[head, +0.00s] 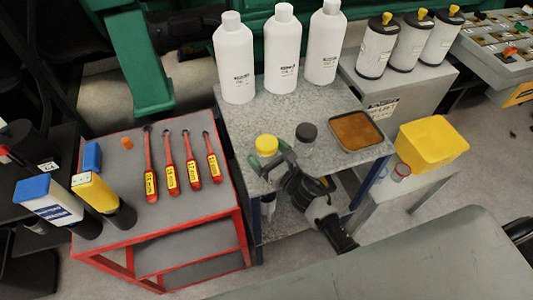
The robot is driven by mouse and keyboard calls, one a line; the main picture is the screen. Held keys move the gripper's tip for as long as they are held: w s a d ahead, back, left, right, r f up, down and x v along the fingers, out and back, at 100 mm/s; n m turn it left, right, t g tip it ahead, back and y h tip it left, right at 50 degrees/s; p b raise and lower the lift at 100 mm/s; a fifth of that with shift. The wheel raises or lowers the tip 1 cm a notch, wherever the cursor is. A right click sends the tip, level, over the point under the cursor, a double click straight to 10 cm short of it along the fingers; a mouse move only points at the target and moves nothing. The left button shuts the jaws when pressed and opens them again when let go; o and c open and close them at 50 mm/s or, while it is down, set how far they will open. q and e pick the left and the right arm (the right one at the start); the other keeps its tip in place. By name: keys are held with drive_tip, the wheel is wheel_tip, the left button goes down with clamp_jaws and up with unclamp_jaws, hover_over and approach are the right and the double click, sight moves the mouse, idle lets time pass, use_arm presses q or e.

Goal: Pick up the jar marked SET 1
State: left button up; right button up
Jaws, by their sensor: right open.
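Two small jars stand on the speckled grey table (235,125). One has a yellow lid (266,144); the other, a clear jar with a dark lid (305,137), stands to its right. No SET 1 marking is legible on either jar. My right gripper (268,166) reaches in from the lower right, open, with its fingers close to the yellow-lidded jar and covering most of its body. I cannot tell whether they touch it. My left gripper is not in view.
Three white bottles (283,55) stand at the table's back. A tray of brown material (357,130) lies right of the jars. A yellow bin (432,145) is farther right. A red-edged cart (150,235) at left holds several red-handled tools (170,172).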

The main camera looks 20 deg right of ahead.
drive_tip(key=shift+w+a, duration=0.1)
drive_tip(key=shift+w, duration=0.15)
drive_tip(key=shift+s, duration=0.1)
drive_tip(key=c, duration=1)
